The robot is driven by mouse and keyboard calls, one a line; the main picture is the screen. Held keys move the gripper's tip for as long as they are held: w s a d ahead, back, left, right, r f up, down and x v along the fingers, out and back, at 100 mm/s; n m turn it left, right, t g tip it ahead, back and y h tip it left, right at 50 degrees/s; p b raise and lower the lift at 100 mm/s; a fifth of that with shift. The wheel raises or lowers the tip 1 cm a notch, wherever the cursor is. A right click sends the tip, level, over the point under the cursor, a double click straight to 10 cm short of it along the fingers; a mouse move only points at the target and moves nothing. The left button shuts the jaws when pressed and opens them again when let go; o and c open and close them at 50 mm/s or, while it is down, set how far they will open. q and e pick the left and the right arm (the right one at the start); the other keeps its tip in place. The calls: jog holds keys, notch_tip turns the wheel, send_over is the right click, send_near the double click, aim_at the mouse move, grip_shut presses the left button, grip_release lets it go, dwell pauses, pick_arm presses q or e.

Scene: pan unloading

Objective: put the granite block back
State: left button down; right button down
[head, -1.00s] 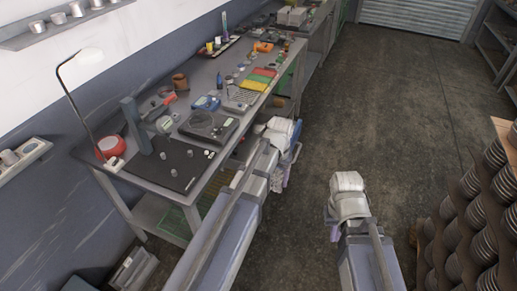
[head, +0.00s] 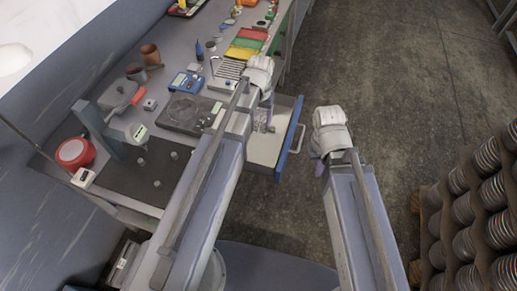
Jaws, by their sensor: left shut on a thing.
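My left gripper (head: 266,104) is over the open drawer (head: 283,150) below the bench front, fingers pointing down and shut. A small grey speckled thing (head: 262,123) shows at its fingertips, inside the drawer's outline. It looks like the granite block, but it is small and partly hidden, and I cannot tell whether it touches the drawer floor. My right gripper (head: 318,168) hangs empty over the floor, right of the drawer. Its fingers are mostly hidden behind its wrist.
The drawer has a blue front and a handle (head: 299,138). A black scale (head: 184,112) stands on the bench (head: 178,61). A dark plate (head: 125,178) with a gauge stand is at the left. Racks of round parts (head: 463,209) stand at the right. The floor between is clear.

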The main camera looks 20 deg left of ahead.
pick_arm(q)
notch_tip(320, 180, down, 12)
jog(key=b, duration=1)
jog(key=shift+r+b, duration=0.1)
jog(key=shift+b, duration=0.3)
notch_tip(320, 180, down, 4)
jog(key=b, duration=0.4)
jog(key=shift+r, duration=0.15)
jog(key=shift+c, duration=0.4)
grip_release()
